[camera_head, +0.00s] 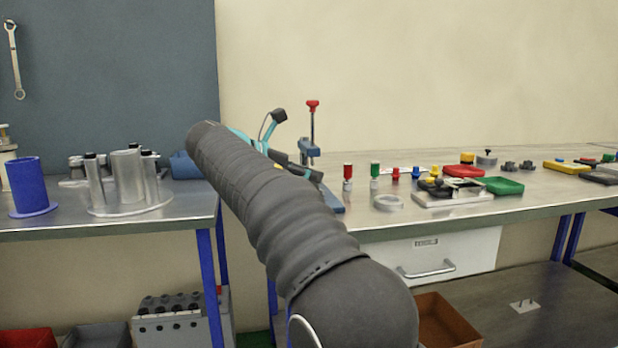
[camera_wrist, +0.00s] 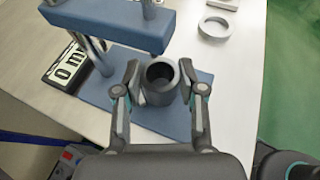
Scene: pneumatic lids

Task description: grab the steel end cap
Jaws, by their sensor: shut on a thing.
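The steel end cap, as I take it, is a short grey hollow cylinder (camera_wrist: 165,97) with a dark round opening facing up, in the wrist view. It is between the fingers of my gripper (camera_wrist: 161,82), which is shut on it from left and right. It is over the blue base plate of a press; I cannot tell whether it touches the plate. In the head view my arm hides the part and most of my gripper.
The blue press (camera_wrist: 110,20) stands just beyond the gripper; its red-knobbed post (camera_head: 312,130) shows in the head view. A pale ring (camera_wrist: 217,27) lies to the right. Small coloured parts and a green tray (camera_head: 502,186) lie farther right on the bench.

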